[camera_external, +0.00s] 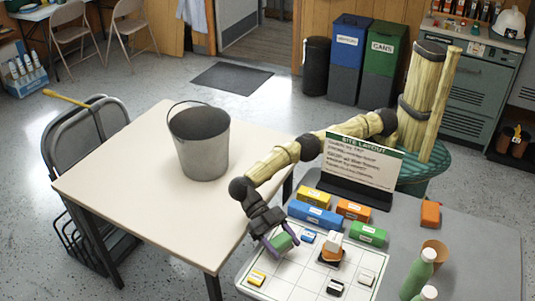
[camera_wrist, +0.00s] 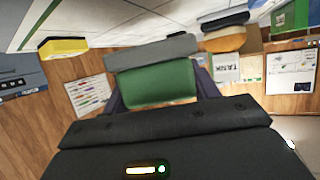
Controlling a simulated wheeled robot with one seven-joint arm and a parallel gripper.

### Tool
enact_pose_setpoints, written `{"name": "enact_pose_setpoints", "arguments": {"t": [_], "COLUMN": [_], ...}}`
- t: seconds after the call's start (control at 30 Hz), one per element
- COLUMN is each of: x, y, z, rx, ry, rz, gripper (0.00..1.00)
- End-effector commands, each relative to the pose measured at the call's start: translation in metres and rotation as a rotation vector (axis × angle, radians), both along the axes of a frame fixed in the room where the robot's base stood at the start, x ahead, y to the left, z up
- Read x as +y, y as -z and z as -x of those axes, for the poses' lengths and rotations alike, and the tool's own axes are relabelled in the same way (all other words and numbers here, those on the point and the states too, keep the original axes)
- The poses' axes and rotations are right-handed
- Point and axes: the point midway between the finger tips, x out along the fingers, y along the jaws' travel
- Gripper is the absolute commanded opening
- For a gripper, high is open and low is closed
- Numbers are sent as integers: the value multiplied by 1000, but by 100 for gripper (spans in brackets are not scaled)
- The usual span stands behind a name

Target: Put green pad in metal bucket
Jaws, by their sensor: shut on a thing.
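The green pad (camera_external: 283,241) is between the fingers of my gripper (camera_external: 280,246), over the left part of the white gridded board. In the wrist view the green pad (camera_wrist: 158,85) fills the space between the purple fingers, with a grey layer along one side. My gripper is shut on it. I cannot tell whether the pad touches the board. The metal bucket (camera_external: 203,152) stands upright on the cream table to the upper left of my gripper, its handle raised at the rim. The bucket is apart from my gripper and is not seen in the wrist view.
The white gridded board (camera_external: 290,283) holds several small labelled blocks. Coloured boxes (camera_external: 315,215) line its back edge, before a standing sign (camera_external: 360,160). Green bottles (camera_external: 418,272) and a tan cup (camera_external: 436,250) stand at right. The cream table (camera_external: 130,175) is clear around the bucket.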

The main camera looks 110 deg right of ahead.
Motion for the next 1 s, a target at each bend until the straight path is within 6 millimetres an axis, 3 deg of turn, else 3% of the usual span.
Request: {"name": "enact_pose_setpoints", "arguments": {"t": [0.03,0.2,0.63,0.67,0.77,1.0], "x": [0,0,0,0,0,0], "y": [12,31,33,33,33,32], "z": [0,0,0,0,0,0], "rx": [1,1,1,1,1,0], "ry": [0,0,0,0,0,0], "rz": [-1,-1,0,0,0,0], "gripper": [37,37,37,63,81,81]}}
